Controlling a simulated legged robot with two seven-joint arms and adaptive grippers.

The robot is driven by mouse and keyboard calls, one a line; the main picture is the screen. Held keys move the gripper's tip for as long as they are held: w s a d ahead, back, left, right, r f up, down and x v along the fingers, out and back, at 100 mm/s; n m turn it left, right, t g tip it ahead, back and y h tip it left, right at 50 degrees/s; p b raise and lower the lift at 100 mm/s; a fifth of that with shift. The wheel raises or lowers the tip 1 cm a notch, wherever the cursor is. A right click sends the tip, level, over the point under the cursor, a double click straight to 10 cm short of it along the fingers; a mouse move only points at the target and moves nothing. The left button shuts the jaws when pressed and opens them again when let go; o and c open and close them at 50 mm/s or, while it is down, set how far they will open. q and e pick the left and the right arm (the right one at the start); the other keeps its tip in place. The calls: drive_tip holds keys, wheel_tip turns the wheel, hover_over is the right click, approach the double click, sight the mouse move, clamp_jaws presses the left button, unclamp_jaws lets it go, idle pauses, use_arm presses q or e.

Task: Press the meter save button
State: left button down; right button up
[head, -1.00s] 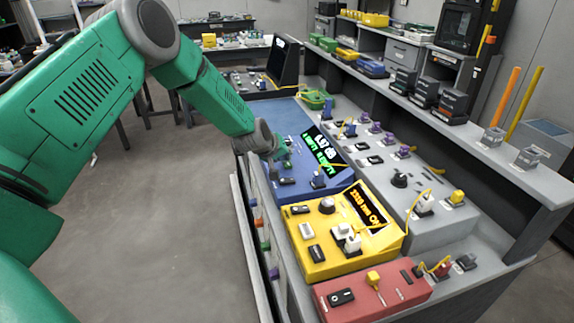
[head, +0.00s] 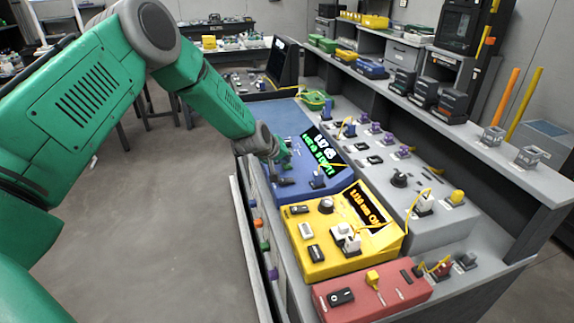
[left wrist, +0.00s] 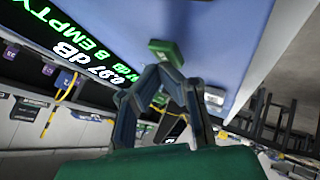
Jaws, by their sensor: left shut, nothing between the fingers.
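The blue meter (head: 283,112) stands on the bench, with a dark display (head: 323,150) of green and white text. My left gripper (head: 285,158) is low over the meter's front part. In the left wrist view the left gripper (left wrist: 160,72) has its fingertips together and empty, close to a green button (left wrist: 166,50) on the blue face. I cannot tell whether they touch. A pale button (left wrist: 214,96) sits to the right. My right gripper is not in view.
A yellow unit (head: 318,262) with an orange-lit display and a red unit (head: 392,294) stand nearer on the bench. A grey panel (head: 440,240) with connectors lies to the right. A shelf (head: 490,150) with dark boxes runs behind. The floor at left is clear.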

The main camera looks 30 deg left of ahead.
sight(287, 165)
use_arm(q)
drive_tip(key=shift+d+r+p, duration=0.25)
drive_tip(key=shift+r+p, duration=0.45)
drive_tip(key=shift+r, duration=0.2)
wheel_tip(287, 165, up, 5)
drive_tip(key=p, duration=0.3)
drive_tip(key=shift+p, duration=0.4)
drive_tip(key=shift+f, duration=0.15)
idle(0.4)
